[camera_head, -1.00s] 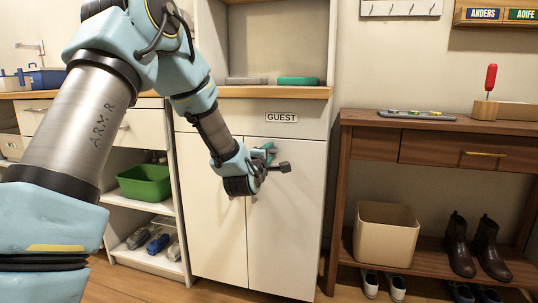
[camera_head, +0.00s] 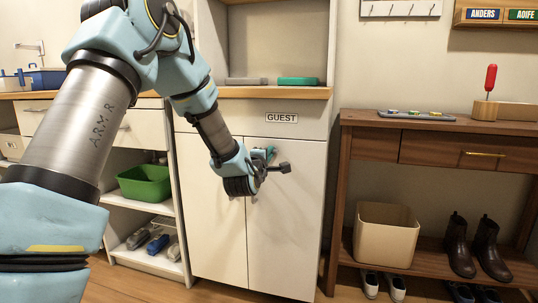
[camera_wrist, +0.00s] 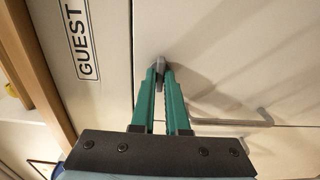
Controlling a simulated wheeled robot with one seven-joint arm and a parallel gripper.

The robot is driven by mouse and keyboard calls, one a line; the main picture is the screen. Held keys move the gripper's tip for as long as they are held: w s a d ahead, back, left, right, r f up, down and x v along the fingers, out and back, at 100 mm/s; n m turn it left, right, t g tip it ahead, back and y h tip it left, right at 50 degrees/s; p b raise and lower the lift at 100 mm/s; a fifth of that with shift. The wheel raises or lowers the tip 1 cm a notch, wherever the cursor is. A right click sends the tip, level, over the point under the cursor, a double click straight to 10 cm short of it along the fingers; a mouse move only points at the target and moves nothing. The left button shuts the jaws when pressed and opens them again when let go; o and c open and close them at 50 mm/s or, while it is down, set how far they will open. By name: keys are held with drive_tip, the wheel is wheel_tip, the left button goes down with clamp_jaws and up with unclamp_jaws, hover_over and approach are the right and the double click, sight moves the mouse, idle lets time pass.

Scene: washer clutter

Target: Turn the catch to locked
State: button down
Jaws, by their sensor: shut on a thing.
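The catch (camera_wrist: 160,64) is a small grey piece on the pale cabinet front, seen in the wrist view between my teal fingertips. My gripper (camera_wrist: 161,78) is shut on it, one finger on each side. In the head view my gripper (camera_head: 268,155) is at the upper part of the white GUEST cabinet (camera_head: 285,225), near the seam between its two doors. My gripper and wrist hide the catch there. I cannot tell from these views whether the catch stands at locked.
A bar handle (camera_wrist: 235,122) stands out from the cabinet front close to my fingers in the wrist view. The GUEST label (camera_head: 281,118) is above the doors. A wooden console table (camera_head: 420,128) stands to the right, and open shelving with a green bin (camera_head: 145,184) to the left.

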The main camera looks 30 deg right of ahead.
drive_tip(key=shift+m, duration=0.3)
drive_tip(key=shift+m+b, duration=2.55)
drive_tip(key=shift+m, duration=6.05)
drive_tip(key=c, duration=0.9)
unclamp_jaws()
drive_tip(key=p+v, duration=0.1)
drive_tip(key=v, duration=0.9)
drive_tip(key=shift+s+a+p, duration=0.3)
